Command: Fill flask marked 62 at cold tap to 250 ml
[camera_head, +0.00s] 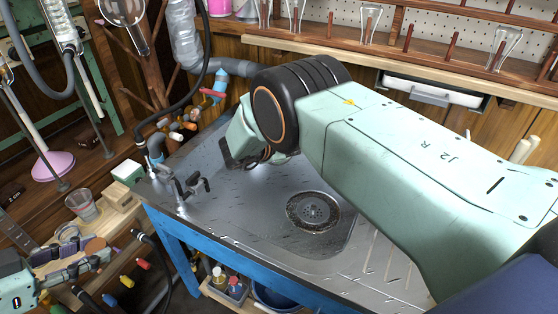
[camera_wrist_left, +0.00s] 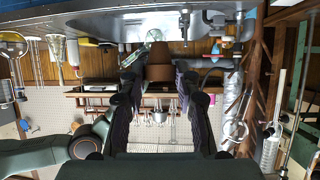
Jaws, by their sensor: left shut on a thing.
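In the head view my left gripper (camera_head: 90,256) is at the lower left, with its fingers around a brown piece (camera_head: 96,244). In the left wrist view its fingers (camera_wrist_left: 158,84) are closed on the same brown piece (camera_wrist_left: 158,64). I cannot tell if this is part of a flask, and I read no number 62. The black tap (camera_head: 190,186) stands at the left edge of the metal sink (camera_head: 265,215). My right arm crosses over the sink from the right. Its gripper (camera_head: 240,158) is partly hidden behind the wrist, so its jaws are unclear.
A round drain (camera_head: 313,211) lies in the sink. Glassware stands on the shelf (camera_head: 410,60) behind.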

